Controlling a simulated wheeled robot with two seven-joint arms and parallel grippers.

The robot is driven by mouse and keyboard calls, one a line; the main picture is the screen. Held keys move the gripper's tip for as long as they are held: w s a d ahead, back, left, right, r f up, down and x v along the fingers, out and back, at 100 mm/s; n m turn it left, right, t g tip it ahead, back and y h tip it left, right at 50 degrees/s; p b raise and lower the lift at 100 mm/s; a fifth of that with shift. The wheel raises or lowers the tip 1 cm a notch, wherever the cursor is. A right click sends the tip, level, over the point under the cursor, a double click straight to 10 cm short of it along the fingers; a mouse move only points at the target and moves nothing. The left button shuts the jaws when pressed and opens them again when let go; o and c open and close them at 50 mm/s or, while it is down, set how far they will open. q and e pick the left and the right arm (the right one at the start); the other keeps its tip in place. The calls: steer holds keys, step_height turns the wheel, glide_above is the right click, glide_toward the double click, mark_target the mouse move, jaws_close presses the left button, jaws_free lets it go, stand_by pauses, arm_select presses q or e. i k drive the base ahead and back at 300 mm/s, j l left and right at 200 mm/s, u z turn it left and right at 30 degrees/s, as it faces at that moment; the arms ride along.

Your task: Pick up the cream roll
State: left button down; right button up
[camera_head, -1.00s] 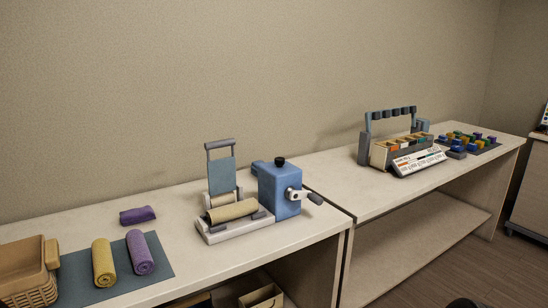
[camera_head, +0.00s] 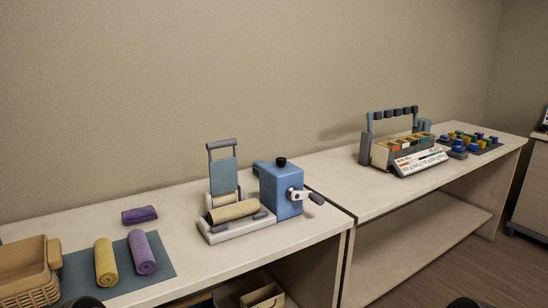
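A cream roll (camera_head: 233,211) lies on its side in the white base (camera_head: 240,232) of the device with the upright blue-grey panel, on the left table. A second short cream cylinder (camera_head: 224,199) shows just behind it, partly hidden. A yellow roll (camera_head: 106,263) and a purple roll (camera_head: 142,253) lie side by side on a blue-grey mat. Neither of my grippers can be made out. Only dark rounded shapes, perhaps parts of my arms, show at the bottom edge, low left and low right.
A blue box with a crank (camera_head: 281,191) stands right beside the white base. A rack of coloured blocks (camera_head: 406,150) stands on the right table (camera_head: 340,188).

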mark_target(234, 212)
steer(key=i+l+u, duration=0.1)
steer(key=l, duration=0.25)
steer(key=i+l, duration=0.25)
steer(key=i+l+u, duration=0.15)
steer(key=l, duration=0.35)
steer(key=i+l+u, duration=0.1)
steer(key=l, duration=0.25)
steer(key=i+l+u, duration=0.1)
steer(key=l, duration=0.3)
steer(key=i, duration=0.1)
